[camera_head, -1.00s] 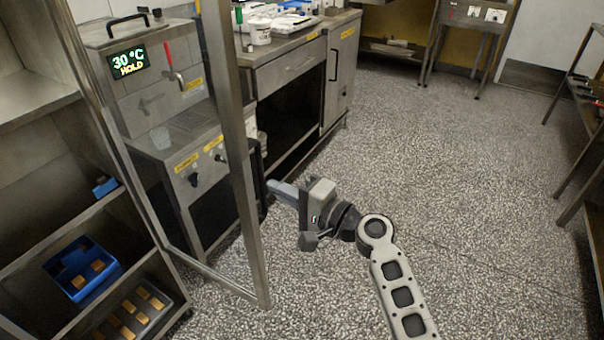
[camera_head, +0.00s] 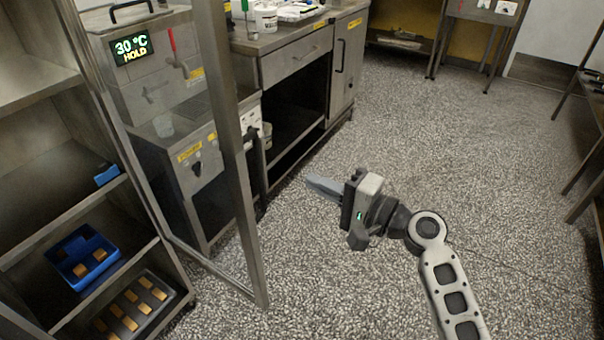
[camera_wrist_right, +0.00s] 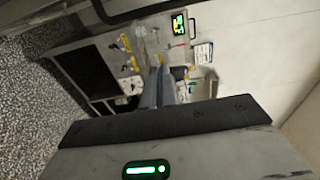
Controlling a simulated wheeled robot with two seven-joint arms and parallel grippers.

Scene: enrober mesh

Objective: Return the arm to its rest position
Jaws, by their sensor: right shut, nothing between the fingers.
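My right gripper (camera_head: 318,187) is over the open speckled floor in the head view, right of the metal upright post. Its fingers are shut, with nothing between them, and point left. The right wrist view also shows the shut fingers (camera_wrist_right: 160,88), pointing towards the machine with the green display. My right arm comes in from the bottom right and touches nothing that I can see. My left gripper is out of view.
A steel machine (camera_head: 140,70) with a "30 °C HOLD" display stands at left, behind the post (camera_head: 228,140). A rack shelf holds a blue tray (camera_head: 62,262) and a dark tray (camera_head: 165,306) with brown bars. A counter (camera_head: 290,40) stands behind. Floor at right (camera_head: 440,140) is clear.

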